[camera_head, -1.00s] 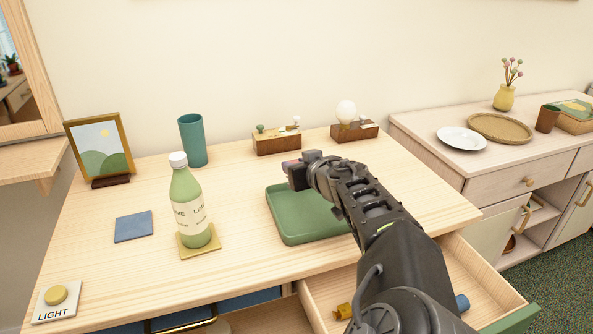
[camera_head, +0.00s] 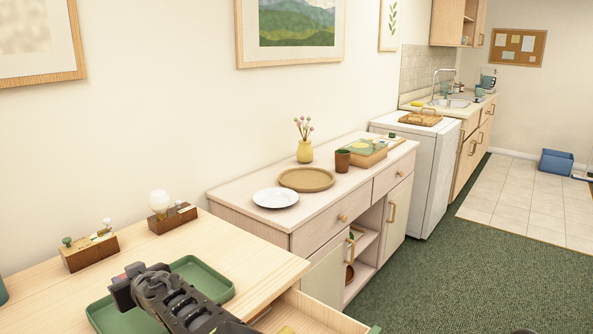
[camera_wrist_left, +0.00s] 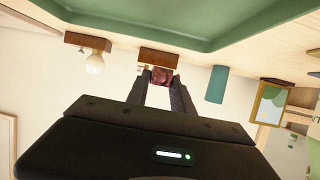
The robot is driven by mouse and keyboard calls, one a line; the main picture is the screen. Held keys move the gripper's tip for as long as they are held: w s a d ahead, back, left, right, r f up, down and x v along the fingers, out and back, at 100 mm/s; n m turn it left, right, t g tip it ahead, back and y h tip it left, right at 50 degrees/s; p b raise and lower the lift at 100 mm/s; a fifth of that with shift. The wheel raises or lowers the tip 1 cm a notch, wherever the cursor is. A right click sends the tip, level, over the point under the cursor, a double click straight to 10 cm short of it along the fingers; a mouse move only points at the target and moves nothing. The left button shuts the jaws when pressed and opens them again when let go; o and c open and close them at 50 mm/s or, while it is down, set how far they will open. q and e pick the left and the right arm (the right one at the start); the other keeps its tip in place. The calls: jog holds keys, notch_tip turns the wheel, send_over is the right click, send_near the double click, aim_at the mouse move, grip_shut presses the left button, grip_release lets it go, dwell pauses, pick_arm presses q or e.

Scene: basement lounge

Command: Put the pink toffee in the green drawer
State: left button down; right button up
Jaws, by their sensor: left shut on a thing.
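My left gripper (camera_head: 124,288) is above the left part of the green tray (camera_head: 222,282) on the desk. In the left wrist view its fingers (camera_wrist_left: 161,84) are closed on a small, dark reddish-pink piece (camera_wrist_left: 162,76), which looks like the pink toffee in shade. In the head view the arm and fingers largely hide the piece. The green-fronted drawer (camera_head: 328,316) is pulled out below the desk's right end. Only its top edge, a bit of its inside and a corner of its green front show. My right gripper is not in view.
Two wooden blocks with small fittings (camera_head: 88,251) (camera_head: 172,219) stand at the desk's back; one bears a round white bulb. A pale sideboard (camera_head: 231,200) with a white plate (camera_head: 275,198) stands to the right. Green carpet (camera_head: 470,260) is clear beyond.

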pick_arm(q)
jog(key=d+f+m+t+h+p, duration=0.1)
jog(key=d+m+h, duration=0.1)
jog(key=d, duration=0.1)
jog(key=w+d+f+m+t+h+p, duration=0.1)
jog(key=d+m+p, duration=0.1)
jog(key=d, duration=0.2)
jog(key=d+f+m+t+h+p, duration=0.1)
jog(key=d+m+t+h+p, duration=0.1)
jog(key=d, duration=0.2)
jog(key=shift+w+d+h, duration=0.2)
jog(key=shift+w+h, duration=0.1)
jog(key=d+m+h+p, duration=0.1)
jog(key=d, duration=0.2)
jog(key=s+d+m+h+p, duration=0.1)
jog(key=d+h, duration=0.1)
jog(key=d, duration=0.1)
jog(key=s+d+m+t+h+p, duration=0.1)
jog(key=d+m, duration=0.1)
jog(key=shift+s+d+r+h, duration=0.2)
jog(key=shift+d+h, duration=0.2)
jog(key=shift+d, duration=0.15)
jog(key=shift+f, duration=0.1)
